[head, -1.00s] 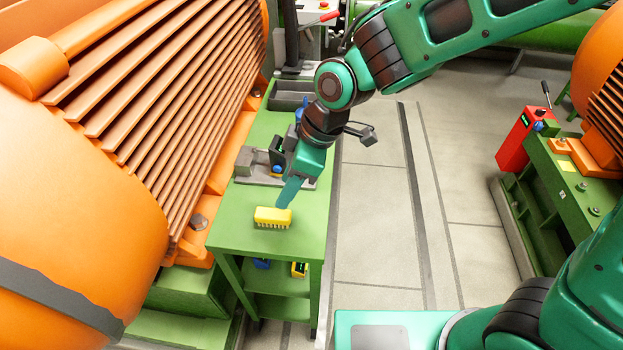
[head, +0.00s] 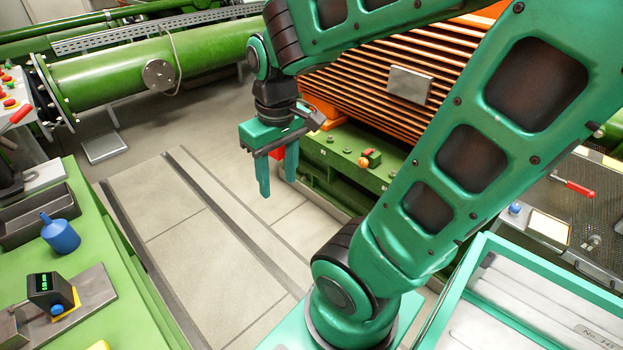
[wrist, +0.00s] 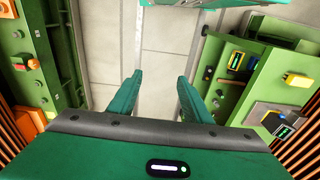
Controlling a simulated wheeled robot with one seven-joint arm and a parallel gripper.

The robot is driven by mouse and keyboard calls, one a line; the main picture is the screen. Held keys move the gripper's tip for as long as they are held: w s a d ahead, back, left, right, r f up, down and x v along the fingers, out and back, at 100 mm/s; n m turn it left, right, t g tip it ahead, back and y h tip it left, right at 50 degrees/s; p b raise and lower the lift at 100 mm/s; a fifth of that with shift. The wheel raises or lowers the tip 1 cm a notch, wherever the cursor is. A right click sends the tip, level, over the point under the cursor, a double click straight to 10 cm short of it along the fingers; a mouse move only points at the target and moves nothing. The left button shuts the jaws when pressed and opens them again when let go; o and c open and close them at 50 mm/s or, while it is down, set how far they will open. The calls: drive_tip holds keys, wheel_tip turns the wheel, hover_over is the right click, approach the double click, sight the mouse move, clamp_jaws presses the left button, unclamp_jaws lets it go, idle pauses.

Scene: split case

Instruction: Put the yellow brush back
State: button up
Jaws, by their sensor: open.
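The yellow brush (wrist: 298,80) lies on the green bench top at the right of the wrist view. In the head view only a sliver of yellow (head: 97,346) shows at the bottom edge, probably the same brush. My gripper (head: 278,179) hangs with its fingers pointing down over the floor, to the right of the bench and well apart from the brush. Its two teal fingers are spread with nothing between them, as the wrist view (wrist: 160,77) also shows.
The green bench (head: 115,300) carries a blue bottle (head: 60,236), a grey bin (head: 22,228) and a small display device (head: 50,290). A teal-rimmed tray (head: 452,296) is at lower right. An orange finned motor (head: 365,75) stands behind my arm. The floor between is clear.

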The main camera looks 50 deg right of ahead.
drive_tip(key=s+d+m+g, duration=0.1)
drive_tip(key=s+d+m, duration=0.4)
drive_tip(key=s, duration=0.3)
drive_tip(key=shift+s+d+r, duration=0.15)
drive_tip(key=shift+s+r, duration=0.1)
drive_tip(key=shift+s, duration=0.05)
drive_tip(key=shift+w+f, duration=0.35)
drive_tip(key=shift+w, duration=0.45)
drive_tip(key=shift+c, duration=0.4)
drive_tip(key=shift+s+r, duration=0.1)
drive_tip(key=shift+s, duration=0.05)
drive_tip(key=shift+c, duration=1.4)
drive_tip(key=shift+d, duration=0.15)
